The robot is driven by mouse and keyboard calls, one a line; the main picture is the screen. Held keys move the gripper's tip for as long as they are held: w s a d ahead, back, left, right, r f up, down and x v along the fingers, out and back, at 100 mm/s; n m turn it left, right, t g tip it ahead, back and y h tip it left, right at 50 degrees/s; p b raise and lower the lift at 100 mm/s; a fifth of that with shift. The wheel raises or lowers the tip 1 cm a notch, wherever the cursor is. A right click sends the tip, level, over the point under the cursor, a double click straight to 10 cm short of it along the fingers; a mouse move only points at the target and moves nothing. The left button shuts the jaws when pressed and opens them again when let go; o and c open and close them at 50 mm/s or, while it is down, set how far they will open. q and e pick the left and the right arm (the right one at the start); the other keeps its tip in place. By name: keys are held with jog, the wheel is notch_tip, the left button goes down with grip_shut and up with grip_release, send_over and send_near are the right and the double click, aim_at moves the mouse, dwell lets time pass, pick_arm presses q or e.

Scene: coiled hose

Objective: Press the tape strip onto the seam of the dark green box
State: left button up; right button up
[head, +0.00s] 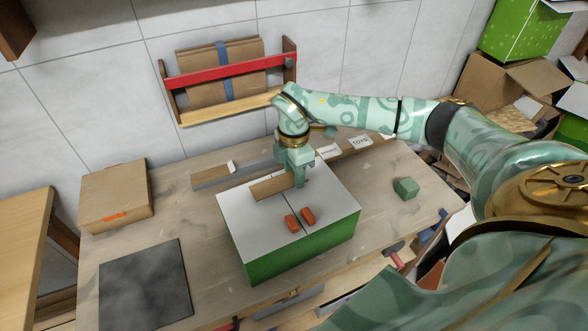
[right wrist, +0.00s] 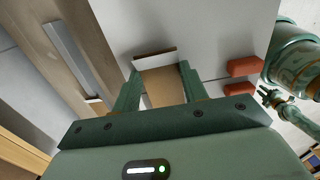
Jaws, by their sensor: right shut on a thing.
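The dark green box (head: 292,256) stands on the workbench with its pale grey lid flaps (head: 247,218) closed. A thin dark seam (right wrist: 216,81) runs between the flaps in the right wrist view. My right gripper (head: 300,184) is over the box top, shut on the brown tape strip (head: 272,187). The strip also shows between the fingers in the right wrist view (right wrist: 163,88); a white piece lies at its far end. I cannot tell whether the strip touches the lid. In the right wrist view a small dark claw (right wrist: 274,98), perhaps my left gripper, shows at the right.
Two red-orange blocks (head: 308,216) (head: 292,223) lie on the lid near the seam. A green cube (head: 405,188) stands right of the box. A dark slab (head: 145,285) and a cardboard box (head: 115,197) lie left. A wall rack (head: 230,70) hangs behind. Bench between slab and box is clear.

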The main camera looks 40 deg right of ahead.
jog(key=shift+f+b, duration=0.35)
jog(key=shift+f, duration=0.3)
dwell(0.4)
jog(key=shift+s+f, duration=0.1)
jog(key=shift+f, duration=0.05)
dwell(1.1)
jog(key=o, duration=1.3)
jog(key=shift+c, duration=0.2)
jog(key=shift+s, duration=0.1)
notch_tip(320, 180, up, 17)
jog(key=p, duration=0.2)
jog(key=shift+f, duration=0.2)
jog(key=shift+w, duration=0.2)
